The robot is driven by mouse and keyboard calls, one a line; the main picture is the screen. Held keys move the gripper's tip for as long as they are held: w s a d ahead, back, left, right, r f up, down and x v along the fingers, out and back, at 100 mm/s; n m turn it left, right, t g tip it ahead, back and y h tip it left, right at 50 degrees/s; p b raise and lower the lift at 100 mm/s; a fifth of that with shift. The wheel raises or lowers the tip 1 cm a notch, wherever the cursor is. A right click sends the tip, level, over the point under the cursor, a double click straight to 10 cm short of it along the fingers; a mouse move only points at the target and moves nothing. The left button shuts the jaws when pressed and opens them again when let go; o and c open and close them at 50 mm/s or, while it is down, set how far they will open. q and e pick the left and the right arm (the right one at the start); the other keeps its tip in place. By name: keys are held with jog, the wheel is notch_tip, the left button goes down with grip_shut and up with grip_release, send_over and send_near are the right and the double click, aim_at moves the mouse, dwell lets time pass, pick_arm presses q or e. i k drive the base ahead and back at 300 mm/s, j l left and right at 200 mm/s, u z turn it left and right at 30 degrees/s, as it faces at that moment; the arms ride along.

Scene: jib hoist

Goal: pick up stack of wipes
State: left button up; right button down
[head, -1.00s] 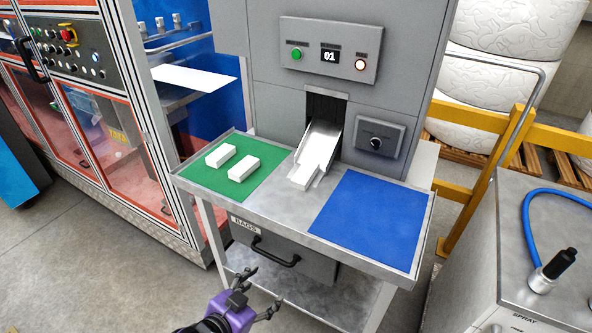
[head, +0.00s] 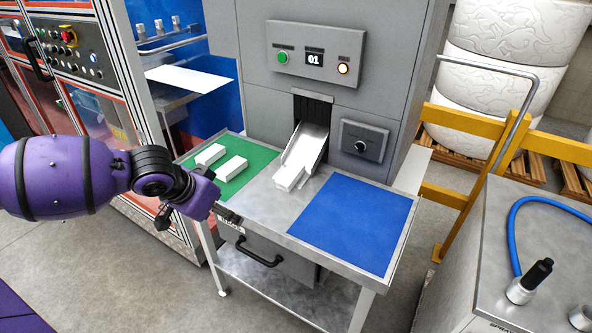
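A white stack of wipes (head: 289,177) lies at the lower end of the metal chute (head: 312,145), which comes out of the grey machine. Two more white stacks lie on the green mat (head: 241,183) at the table's left: a farther one (head: 211,154) and a nearer one (head: 232,168). My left gripper (head: 197,217) is over the table's front left corner, its fingers spread apart and nothing seen between them. It is apart from the stacks, in front of and left of the chute. My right gripper is not in view.
The blue mat (head: 353,222) at the table's right is bare. A drawer with a black handle (head: 258,254) is under the table front. A grey cabinet (head: 480,260) with a blue hose and a yellow rail (head: 440,195) stand at the right.

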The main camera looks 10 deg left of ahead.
aim_at(291, 174)
jog(key=i+l, duration=0.2)
jog(key=i, duration=0.2)
jog(key=i+l, duration=0.2)
jog(key=i, duration=0.2)
